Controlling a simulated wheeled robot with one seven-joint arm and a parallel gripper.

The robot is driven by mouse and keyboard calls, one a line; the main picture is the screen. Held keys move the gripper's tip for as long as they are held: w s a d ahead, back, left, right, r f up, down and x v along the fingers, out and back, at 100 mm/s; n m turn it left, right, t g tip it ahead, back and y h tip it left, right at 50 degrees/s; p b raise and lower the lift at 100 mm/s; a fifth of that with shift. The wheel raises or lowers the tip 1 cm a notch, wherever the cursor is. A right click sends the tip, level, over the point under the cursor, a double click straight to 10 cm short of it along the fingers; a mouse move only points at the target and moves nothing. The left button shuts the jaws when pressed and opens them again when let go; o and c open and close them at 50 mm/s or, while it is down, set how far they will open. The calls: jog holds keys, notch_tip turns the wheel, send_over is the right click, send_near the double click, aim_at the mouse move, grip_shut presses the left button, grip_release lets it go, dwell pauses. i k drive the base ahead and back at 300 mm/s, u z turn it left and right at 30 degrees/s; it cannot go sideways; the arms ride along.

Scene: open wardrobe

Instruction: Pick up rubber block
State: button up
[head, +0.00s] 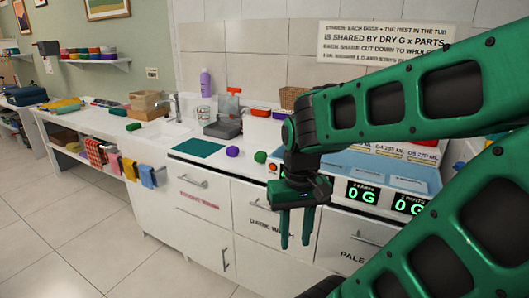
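I cannot tell for certain which object is the rubber block. A small green block-like piece (133,126) lies on the counter at the left, near the sink. A purple rounded lump (232,151) and a green rounded lump (260,157) sit near the counter's front edge, right of a flat teal mat (200,147). My gripper (297,243) points down in front of the drawers, below counter height and right of these lumps. Its two green fingers are apart with nothing visible between them. My arm hides part of the counter at the right.
The white counter (185,133) has drawers below. A blue-topped scale (390,168) with two "0 G" displays stands behind my gripper. A faucet (176,106), purple bottle (205,83), cup (203,115) and grey-red device (226,121) stand farther back. Coloured cloths (130,168) hang at the left. Floor at left is clear.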

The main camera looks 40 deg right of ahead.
aim_at(260, 156)
jog(key=z, duration=0.3)
jog(key=i, duration=0.9)
jog(key=z, duration=0.35)
